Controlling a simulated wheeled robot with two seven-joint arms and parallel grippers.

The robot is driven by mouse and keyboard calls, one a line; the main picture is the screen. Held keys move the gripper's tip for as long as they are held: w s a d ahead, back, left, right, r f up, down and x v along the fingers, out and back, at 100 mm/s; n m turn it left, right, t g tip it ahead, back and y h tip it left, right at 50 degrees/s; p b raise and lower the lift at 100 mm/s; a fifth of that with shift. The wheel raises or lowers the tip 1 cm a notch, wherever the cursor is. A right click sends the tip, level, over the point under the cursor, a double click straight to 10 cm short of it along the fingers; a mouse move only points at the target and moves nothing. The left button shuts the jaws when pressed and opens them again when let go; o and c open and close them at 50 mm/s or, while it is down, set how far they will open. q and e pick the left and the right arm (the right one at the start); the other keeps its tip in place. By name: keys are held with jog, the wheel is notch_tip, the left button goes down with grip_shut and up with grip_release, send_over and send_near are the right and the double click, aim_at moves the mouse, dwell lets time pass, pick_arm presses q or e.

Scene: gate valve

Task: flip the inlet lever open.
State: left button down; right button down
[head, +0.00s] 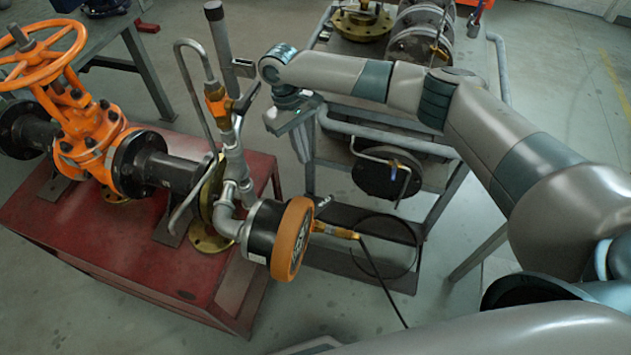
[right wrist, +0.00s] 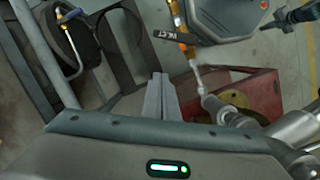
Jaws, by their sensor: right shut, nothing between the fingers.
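The inlet lever (head: 247,98) is a short black handle on a brass valve (head: 216,105) in the upright pipe, left of centre in the head view. It slants up and right from the valve. My left gripper is not in view.
An orange gate valve (head: 85,125) stands on a red table (head: 130,250). A round orange-rimmed part (head: 292,240) with a brass fitting and black hose sits below the lever. A bent grey tube (head: 190,85) rises left of the valve. A cart with flanges (head: 385,172) stands behind my right arm.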

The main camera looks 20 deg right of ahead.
aim_at(319, 208)
jog(key=shift+f, duration=0.1)
jog(key=s+d+f+p, duration=0.2)
jog(key=s+f+p, duration=0.3)
jog(key=f, duration=0.4)
jog(key=shift+s+d+f+p, duration=0.3)
jog(key=shift+s+d+p, duration=0.1)
jog(key=shift+p, duration=0.05)
dwell(0.6)
